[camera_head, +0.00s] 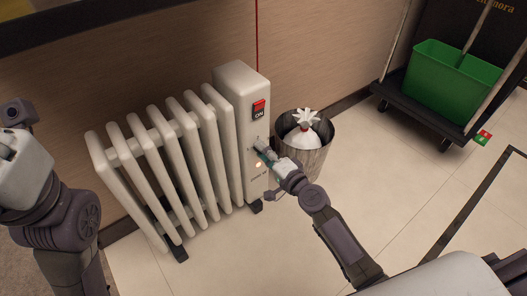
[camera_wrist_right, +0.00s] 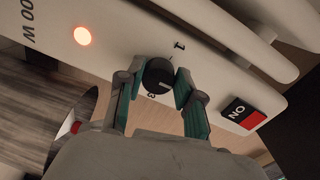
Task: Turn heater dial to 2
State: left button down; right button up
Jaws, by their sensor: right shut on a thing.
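The white oil heater (camera_head: 235,140) stands against the wall in the head view. Its black round dial (camera_wrist_right: 158,75) is on the control panel in the right wrist view, with a "1" above right and a "3" below; I cannot make out a "2". My right gripper (camera_wrist_right: 158,84) has one finger on each side of the dial and is shut on it. In the head view this gripper (camera_head: 264,150) reaches the heater's end panel and hides the dial. My left arm shows at the left edge, but its fingers are not in view.
A red ON switch (camera_head: 259,107) sits above the dial, and an orange light (camera_wrist_right: 83,35) glows on the panel. A bin (camera_head: 318,158) with a white bag stands close right of the heater. A cart with a green bucket (camera_head: 452,85) is farther right. Floor in front is clear.

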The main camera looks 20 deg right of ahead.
jog(key=shift+d, duration=0.1)
jog(key=shift+f, duration=0.1)
dwell(0.4)
jog(key=o, duration=1.1)
jog(key=shift+o, duration=0.2)
jog(key=v, duration=1.2)
